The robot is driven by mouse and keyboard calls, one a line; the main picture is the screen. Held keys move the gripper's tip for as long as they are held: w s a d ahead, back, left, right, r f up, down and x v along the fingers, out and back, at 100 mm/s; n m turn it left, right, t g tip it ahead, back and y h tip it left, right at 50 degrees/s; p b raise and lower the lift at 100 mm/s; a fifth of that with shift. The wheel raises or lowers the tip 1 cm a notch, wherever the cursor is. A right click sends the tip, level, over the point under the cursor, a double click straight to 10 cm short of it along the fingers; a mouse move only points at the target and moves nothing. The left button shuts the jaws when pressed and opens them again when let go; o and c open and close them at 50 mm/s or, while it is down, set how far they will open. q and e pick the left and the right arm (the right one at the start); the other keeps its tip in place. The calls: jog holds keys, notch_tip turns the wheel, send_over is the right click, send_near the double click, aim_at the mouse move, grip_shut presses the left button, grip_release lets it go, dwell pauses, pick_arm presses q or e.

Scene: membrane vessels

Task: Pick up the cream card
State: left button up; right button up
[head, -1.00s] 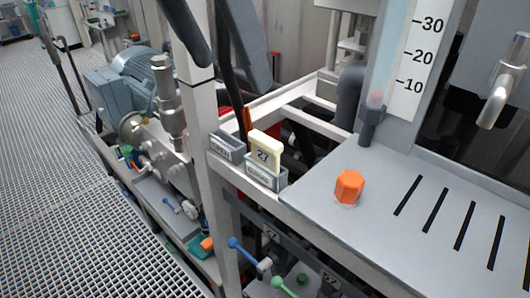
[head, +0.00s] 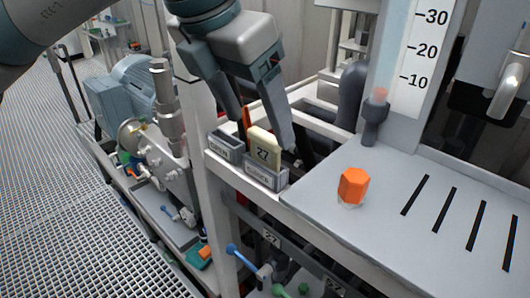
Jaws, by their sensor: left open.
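The cream card (head: 264,150), marked 27, stands upright in a small grey labelled holder (head: 266,178) on the corner of the frame. My left gripper (head: 263,136) comes down from above with its fingers apart. One finger is to the left of the card and behind it, the other is close to its right side. The card is not visibly gripped, and I cannot tell whether a finger touches it. My right gripper is not in view.
A second grey holder (head: 226,146) stands just left of the card, with a thin orange piece (head: 247,119) behind. An orange hexagonal knob (head: 352,186) and a slotted grey panel (head: 400,230) lie to the right. A scaled column (head: 398,70) rises behind.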

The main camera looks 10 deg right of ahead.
aim_at(264, 134)
pick_arm(q)
jog(key=shift+w+d+f, duration=0.1)
jog(key=shift+d+f, duration=0.1)
jog(key=shift+f, duration=0.3)
jog(key=x, duration=0.3)
jog(key=shift+d, duration=0.1)
jog(key=shift+w+d+f, duration=0.1)
jog(key=shift+w+f, duration=0.05)
jog(key=shift+f, duration=0.3)
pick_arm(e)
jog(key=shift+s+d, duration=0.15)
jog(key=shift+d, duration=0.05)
pick_arm(q)
jog(key=c, duration=1.1)
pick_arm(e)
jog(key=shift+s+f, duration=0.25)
